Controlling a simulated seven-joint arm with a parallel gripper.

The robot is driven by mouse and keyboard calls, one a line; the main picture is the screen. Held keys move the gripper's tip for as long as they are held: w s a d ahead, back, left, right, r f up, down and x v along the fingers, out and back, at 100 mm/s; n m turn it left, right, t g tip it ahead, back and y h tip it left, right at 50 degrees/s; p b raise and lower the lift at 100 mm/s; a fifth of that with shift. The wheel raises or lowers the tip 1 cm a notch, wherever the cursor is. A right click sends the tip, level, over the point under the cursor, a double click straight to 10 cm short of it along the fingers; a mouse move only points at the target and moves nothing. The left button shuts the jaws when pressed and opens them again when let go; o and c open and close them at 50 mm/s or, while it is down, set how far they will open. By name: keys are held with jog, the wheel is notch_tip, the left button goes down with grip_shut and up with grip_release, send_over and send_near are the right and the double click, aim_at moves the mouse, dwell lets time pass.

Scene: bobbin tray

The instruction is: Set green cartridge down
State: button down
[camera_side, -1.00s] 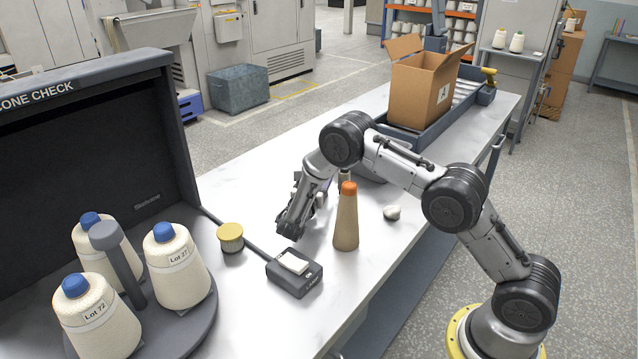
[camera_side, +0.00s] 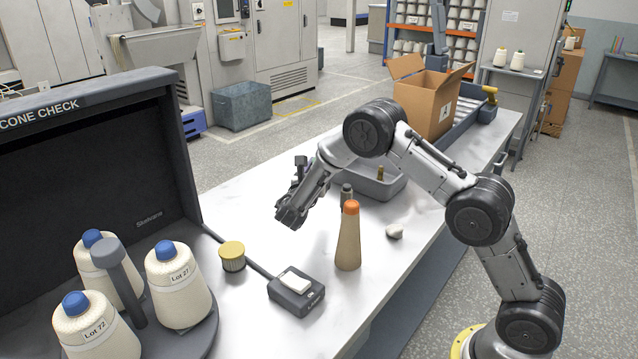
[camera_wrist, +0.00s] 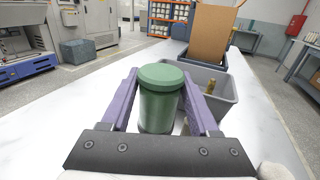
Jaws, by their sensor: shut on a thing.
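The green cartridge (camera_wrist: 160,108), a cylinder with a wider lid, stands upright between the two purple fingers of my gripper (camera_wrist: 159,82) in the wrist view. My gripper is shut on it. In the side view my gripper (camera_side: 292,214) is above the white bench, behind the yellow-lidded pot and left of the orange-topped cone. The cartridge cannot be made out clearly there, and its base is hidden in the wrist view, so I cannot tell whether it touches the bench.
A grey bin (camera_side: 372,184) holding a brass-coloured piece stands behind my gripper. A tan cone (camera_side: 348,243), a dark bottle-like thing (camera_side: 346,193), a white lump (camera_side: 394,232), a yellow-lidded pot (camera_side: 232,258) and a small scale (camera_side: 296,293) surround the clear bench.

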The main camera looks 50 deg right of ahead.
jog(key=shift+w+a+r, duration=0.1)
jog(key=shift+w+r, duration=0.15)
jog(key=shift+r, duration=0.2)
jog(key=w+a+n+t+y, duration=0.7)
jog(key=w+n+t+y, duration=0.2)
jog(key=w+t+y, duration=0.15)
jog(key=shift+g+h, duration=0.35)
jog(key=shift+g, duration=0.1)
notch_tip(320, 180, down, 9)
jog(key=shift+d+f, duration=0.1)
jog(key=shift+d, duration=0.05)
jog(key=shift+f, duration=0.2)
jog(key=shift+c, duration=0.7)
grip_release()
